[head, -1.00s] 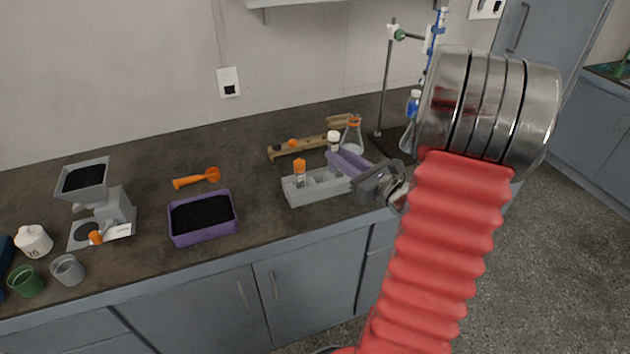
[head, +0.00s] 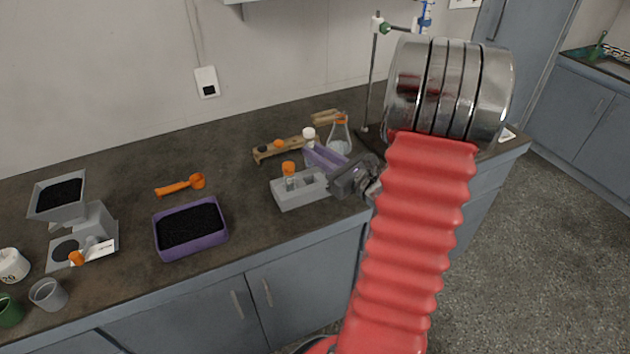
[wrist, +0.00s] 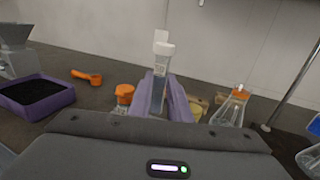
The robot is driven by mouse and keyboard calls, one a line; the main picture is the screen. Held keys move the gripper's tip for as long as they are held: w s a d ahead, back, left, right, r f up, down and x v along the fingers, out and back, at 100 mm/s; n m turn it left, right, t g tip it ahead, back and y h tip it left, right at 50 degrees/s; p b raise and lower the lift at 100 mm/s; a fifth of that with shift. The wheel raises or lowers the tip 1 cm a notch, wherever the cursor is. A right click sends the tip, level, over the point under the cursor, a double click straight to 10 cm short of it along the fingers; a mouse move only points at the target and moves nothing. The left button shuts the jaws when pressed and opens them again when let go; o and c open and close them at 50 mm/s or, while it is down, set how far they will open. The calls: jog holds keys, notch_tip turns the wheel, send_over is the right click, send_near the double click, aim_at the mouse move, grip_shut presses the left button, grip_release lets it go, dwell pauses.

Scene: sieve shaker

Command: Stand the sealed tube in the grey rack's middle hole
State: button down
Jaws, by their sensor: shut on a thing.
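The tube (wrist: 160,70) has a white cap with a raised white flap and is upright between my purple fingers in the wrist view. Its white cap (head: 308,133) also shows in the head view. My gripper (head: 318,155) is shut on it, at the back of the grey rack (head: 290,199). The tube's lower end is hidden by the fingers and rack, so I cannot tell its height above the holes. An orange-capped tube (head: 289,174) stands in the rack's left part, and its cap shows left of my fingers in the wrist view (wrist: 124,92).
A wooden rack (head: 285,149) and a flask with an orange collar (head: 340,136) stand behind. A metal stand (head: 371,80) is back right. Left are an orange scoop (head: 182,185) and a purple tray (head: 190,253) of black grains. The counter between tray and rack is clear.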

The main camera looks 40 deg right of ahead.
send_over(317, 184)
jog(key=shift+f, duration=2.15)
jog(key=shift+f, duration=2.05)
jog(key=c, duration=1.6)
grip_release()
jog(key=shift+c, duration=0.2)
jog(key=s, duration=1.2)
jog(key=shift+d, duration=0.15)
